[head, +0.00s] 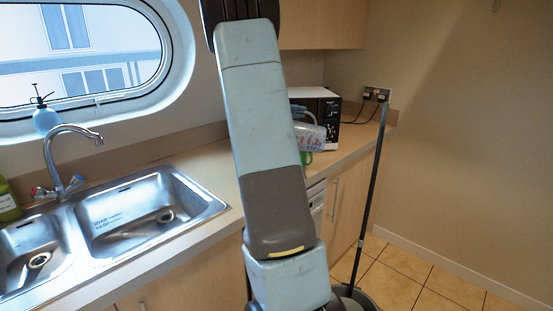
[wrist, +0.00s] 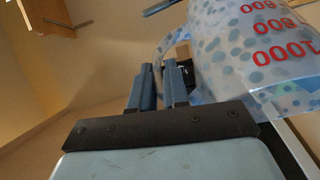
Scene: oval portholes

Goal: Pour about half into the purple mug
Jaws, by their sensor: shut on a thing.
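A clear measuring jug with blue spots and red numbers (wrist: 250,62) fills the upper right of the wrist view. It also shows in the head view (head: 310,137), looking tilted, beside my arm and above the counter. My gripper (wrist: 162,72) is shut on the jug's handle, which passes by the fingertips. In the head view my arm hides the gripper and part of the jug. A green mug (head: 304,158) shows partly just below the jug. I see no purple mug in either view; my arm or the jug may hide it. I cannot tell how much is in the jug.
A black microwave (head: 326,106) stands behind the jug on the counter. A steel double sink (head: 150,212) with a tap (head: 62,165) is at left. A blue spray bottle (head: 45,119) stands by the porthole. A dark pole (head: 371,195) leans at the counter's right end.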

